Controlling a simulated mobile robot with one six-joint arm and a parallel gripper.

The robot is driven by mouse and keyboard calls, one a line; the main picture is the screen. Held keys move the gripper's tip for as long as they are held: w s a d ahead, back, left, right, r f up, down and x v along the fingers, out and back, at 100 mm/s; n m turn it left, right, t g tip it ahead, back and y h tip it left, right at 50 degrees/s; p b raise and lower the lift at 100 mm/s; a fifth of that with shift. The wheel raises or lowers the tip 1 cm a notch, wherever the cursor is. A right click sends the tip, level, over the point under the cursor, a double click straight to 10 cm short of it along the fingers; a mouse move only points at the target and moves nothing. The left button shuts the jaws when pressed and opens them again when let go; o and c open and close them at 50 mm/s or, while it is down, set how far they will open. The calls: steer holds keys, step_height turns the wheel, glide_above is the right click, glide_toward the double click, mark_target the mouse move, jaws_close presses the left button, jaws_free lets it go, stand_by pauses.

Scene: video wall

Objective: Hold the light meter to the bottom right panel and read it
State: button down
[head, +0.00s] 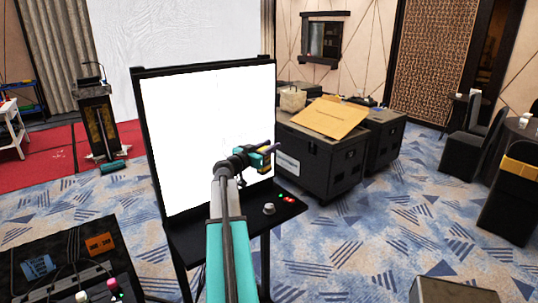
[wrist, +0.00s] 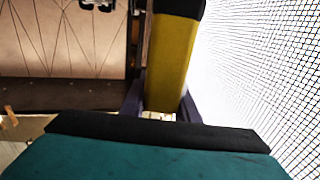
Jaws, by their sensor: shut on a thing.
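The video wall (head: 190,140) stands in a black frame at the centre of the head view, glowing almost evenly white. Seams between its panels are barely visible. In the wrist view my gripper (wrist: 163,104) is shut on the light meter (wrist: 170,62), a yellow body with a black end. The wall's lit grid (wrist: 260,70) fills the right of that view, beside the meter. I cannot tell whether they touch. No reading shows.
A black shelf (head: 215,238) below the wall carries a grey knob (head: 268,209) and red and green buttons (head: 288,199). Black cases (head: 318,170) stand behind right, with a cardboard sheet (head: 328,117) on top.

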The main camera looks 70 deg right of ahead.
stand_by(0.3)
steer(key=s+a+b, duration=0.6)
steer(key=s+a, duration=0.1)
steer(key=s, duration=0.4)
steer(key=shift+s+a, duration=0.3)
steer(key=shift+s, duration=0.1)
stand_by(1.3)
